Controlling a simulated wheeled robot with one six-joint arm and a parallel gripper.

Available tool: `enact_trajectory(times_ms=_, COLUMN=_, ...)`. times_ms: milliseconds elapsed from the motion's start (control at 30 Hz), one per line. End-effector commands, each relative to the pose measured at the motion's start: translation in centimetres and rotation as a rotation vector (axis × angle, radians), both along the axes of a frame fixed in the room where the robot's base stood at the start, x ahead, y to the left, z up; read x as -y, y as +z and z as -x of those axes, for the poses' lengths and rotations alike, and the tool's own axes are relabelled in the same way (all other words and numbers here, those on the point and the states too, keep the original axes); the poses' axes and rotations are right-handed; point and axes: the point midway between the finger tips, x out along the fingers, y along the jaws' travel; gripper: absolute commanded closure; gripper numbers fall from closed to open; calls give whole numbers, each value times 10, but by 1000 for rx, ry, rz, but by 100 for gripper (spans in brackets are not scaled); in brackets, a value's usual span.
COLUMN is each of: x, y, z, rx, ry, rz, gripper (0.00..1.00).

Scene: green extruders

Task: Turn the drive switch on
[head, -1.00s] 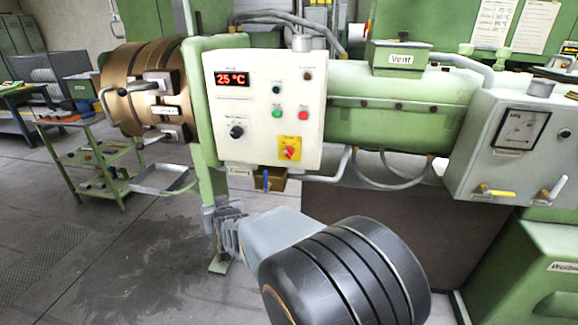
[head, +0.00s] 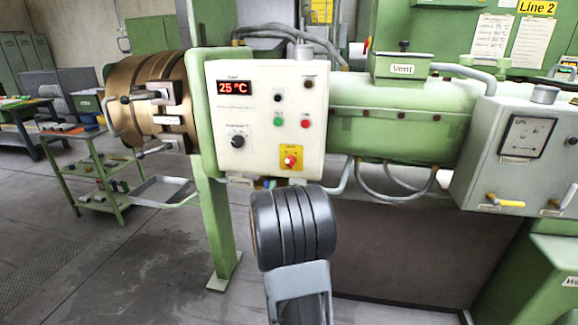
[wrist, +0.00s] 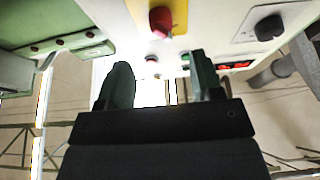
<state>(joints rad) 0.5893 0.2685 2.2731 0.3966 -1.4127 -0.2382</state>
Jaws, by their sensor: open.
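The white control panel (head: 265,115) faces me in the head view. Low on it, a red rotary switch (head: 290,161) sits on a yellow plate; its label is too small to read. A black knob (head: 238,141) is to its upper left. In the wrist view the panel appears inverted, with the red switch (wrist: 160,20) near the top and the black knob (wrist: 269,27) to its right. My gripper (wrist: 163,75) is open and empty, its two fingers below the red switch in that picture and apart from it. In the head view my arm hides the gripper.
A green button (head: 278,122), a red button (head: 305,122) and a red display (head: 231,87) reading 25 °C are on the panel. A green cart (head: 100,170) stands at left; floor there is partly clear.

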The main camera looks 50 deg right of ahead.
Motion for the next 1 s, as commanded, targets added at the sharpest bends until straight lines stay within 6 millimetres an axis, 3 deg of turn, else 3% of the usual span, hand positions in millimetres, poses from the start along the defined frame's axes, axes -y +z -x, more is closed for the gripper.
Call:
enact_trajectory(times_ms=200, x=34, y=18, z=-20, rx=0, ry=-1, rz=-1, gripper=40)
enact_trajectory(times_ms=500, x=63, y=31, z=-39, rx=-1, ry=1, rz=-1, gripper=40)
enact_trajectory(times_ms=1000, x=70, y=34, z=-43, rx=-2, ry=2, rz=-1, gripper=41)
